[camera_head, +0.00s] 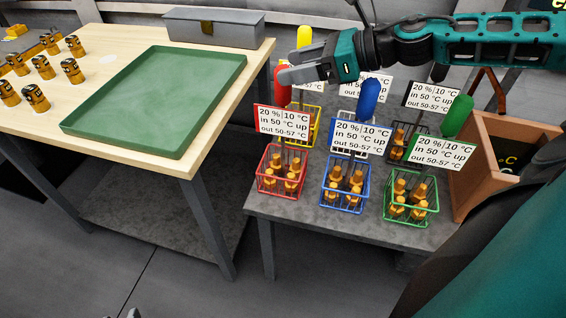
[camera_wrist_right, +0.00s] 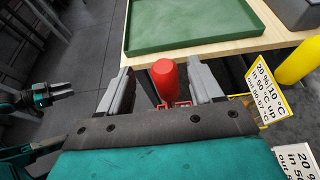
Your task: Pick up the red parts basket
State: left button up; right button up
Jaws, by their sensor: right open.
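The red parts basket (camera_head: 280,178) stands on the low grey table at the front left of a group of baskets. It holds several orange-brass parts and carries a white sign with a red edge. Its upright red handle (camera_head: 282,88) rises above the sign. My right gripper (camera_head: 287,71) is open at the top of this handle. In the right wrist view the red handle (camera_wrist_right: 165,82) is between the two fingers, with gaps on both sides. My left gripper (camera_wrist_right: 62,91) shows small at the left of the wrist view, away from the baskets; its jaw state is unclear.
A blue basket (camera_head: 345,191) and a green basket (camera_head: 410,205) stand close to the right, with a yellow basket (camera_head: 306,118) and others behind. A brown box (camera_head: 482,160) is at the right. A wooden table (camera_head: 140,152) with a green tray (camera_head: 160,95) is at the left.

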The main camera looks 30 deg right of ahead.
aim_at(278, 66)
jog(key=shift+p+x, duration=0.9)
jog(key=shift+p, duration=0.25)
jog(key=shift+p+x, duration=0.7)
jog(key=shift+x, duration=0.3)
jog(key=shift+w+f, duration=0.25)
jog(key=shift+w, duration=0.1)
pick_arm(q)
jog(key=shift+s+a+r+y, duration=0.15)
jog(key=shift+s+a+r, duration=0.15)
jog(key=shift+a, duration=0.2)
jog(key=shift+s+a+r+y, duration=0.15)
jog(key=shift+s+a+r, duration=0.05)
jog(key=shift+a+r, duration=0.2)
pick_arm(e)
jog(key=shift+w+a+f, duration=0.2)
jog(key=shift+a+f, duration=0.05)
jog(key=shift+f, duration=0.15)
jog(key=shift+c, duration=0.3)
grip_shut()
pick_arm(q)
jog(key=shift+w+r, duration=0.1)
